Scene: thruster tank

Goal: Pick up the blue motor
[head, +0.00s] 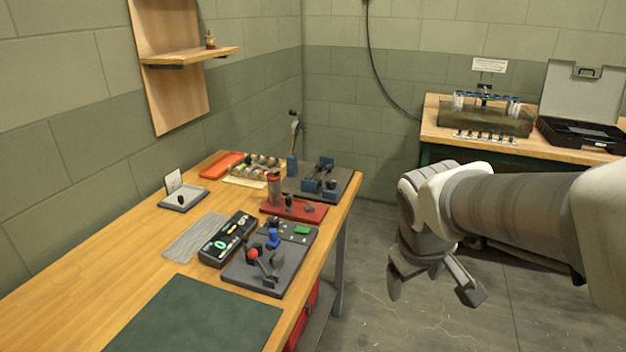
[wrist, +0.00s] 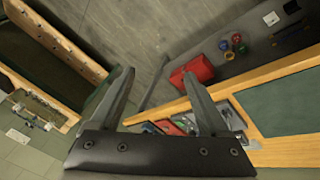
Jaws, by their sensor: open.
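A small blue part that looks like the blue motor (head: 273,238) stands on a dark grey plate (head: 240,273) on the wooden workbench (head: 120,250). A red-knobbed lever (head: 253,254) is close in front of it. My gripper (head: 432,288) is open and empty, pointing down over the floor to the right of the bench and well apart from the motor. In the wrist view my gripper (wrist: 158,75) has its fingers spread with nothing between them. I cannot make out the motor for sure in that view.
A green mat (head: 195,318) lies clear in front. A second bench (head: 440,133) stands at the back right. Floor between is free.

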